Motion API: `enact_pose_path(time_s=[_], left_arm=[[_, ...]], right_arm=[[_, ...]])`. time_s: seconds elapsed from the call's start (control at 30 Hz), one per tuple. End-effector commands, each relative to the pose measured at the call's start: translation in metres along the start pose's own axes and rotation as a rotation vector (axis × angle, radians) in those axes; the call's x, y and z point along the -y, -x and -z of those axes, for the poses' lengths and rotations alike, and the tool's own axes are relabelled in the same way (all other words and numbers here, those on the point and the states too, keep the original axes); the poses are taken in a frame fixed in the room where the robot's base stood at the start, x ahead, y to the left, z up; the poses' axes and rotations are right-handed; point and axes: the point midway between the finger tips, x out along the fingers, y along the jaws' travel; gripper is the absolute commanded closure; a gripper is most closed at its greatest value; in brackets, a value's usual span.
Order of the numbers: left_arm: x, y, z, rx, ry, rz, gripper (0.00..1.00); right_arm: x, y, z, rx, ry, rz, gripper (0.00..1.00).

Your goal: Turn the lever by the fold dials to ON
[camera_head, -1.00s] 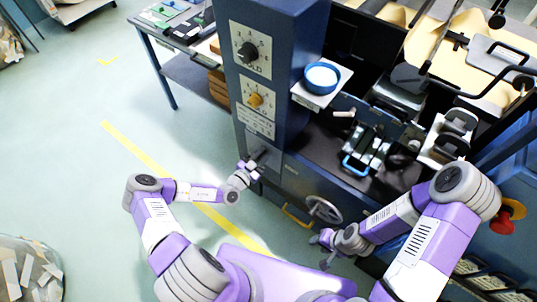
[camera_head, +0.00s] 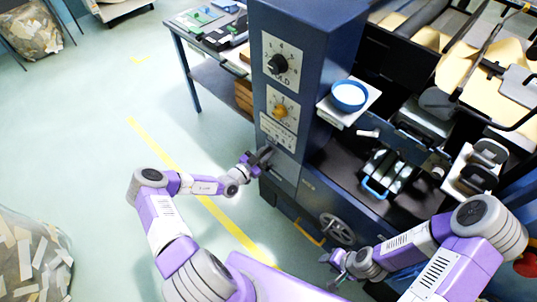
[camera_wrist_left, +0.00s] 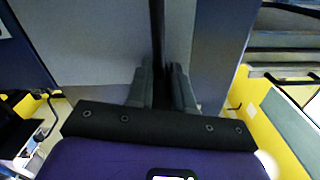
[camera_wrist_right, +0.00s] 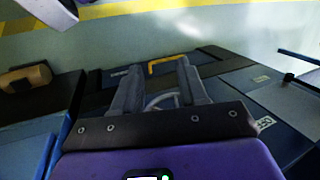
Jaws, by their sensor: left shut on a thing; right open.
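The fold column (camera_head: 305,60) stands upright in the middle of the head view. It has a black dial (camera_head: 278,65) above a yellow dial (camera_head: 281,110), with a white label plate (camera_head: 277,132) below them. The lever is a dark bar (camera_wrist_left: 157,30) running up between the fingers in the left wrist view. My left gripper (camera_head: 262,158) is shut on the lever, below the label plate. The fingers hide the gripped part, and I cannot read the lever's ON marking. My right gripper (camera_head: 333,262) is open and empty, in front of the machine's lower side by the handwheel.
A handwheel (camera_head: 338,229) and a yellow handle (camera_wrist_right: 168,62) are near my right gripper. A blue bowl (camera_head: 349,95) sits on a white shelf right of the column. A table (camera_head: 185,28) stands behind on the left. The floor (camera_head: 90,120) to the left is open.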

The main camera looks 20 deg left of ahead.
Motion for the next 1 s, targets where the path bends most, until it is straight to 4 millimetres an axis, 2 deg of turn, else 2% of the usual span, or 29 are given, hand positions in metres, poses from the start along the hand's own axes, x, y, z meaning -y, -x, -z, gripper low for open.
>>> enact_pose_path(time_s=[0.43, 0.47, 0.6, 0.87, 1.0], left_arm=[[0.0052, 0.002, -0.0033, 0.008, -0.007, 0.007, 1.0], [0.0053, 0.002, -0.0033, 0.008, -0.007, 0.007, 0.76], [0.0045, 0.0016, -0.0027, 0.006, -0.006, 0.006, 0.54], [0.0027, 0.0008, -0.0012, 0.002, -0.004, 0.003, 0.52], [0.0034, 0.0089, -0.0007, 0.003, -0.003, 0.004, 0.52]], right_arm=[[-0.0001, -0.0003, 0.0001, 0.0, 0.0, 0.0, 0.57], [-0.0001, -0.0003, 0.0, 0.0, 0.0, 0.0, 0.57], [-0.0001, -0.0003, 0.0, 0.0, 0.0, 0.0, 0.57], [-0.0001, -0.0002, 0.0, 0.0, 0.0, 0.0, 0.57], [0.0008, 0.0022, -0.0001, 0.0, 0.0, 0.0, 0.57]])
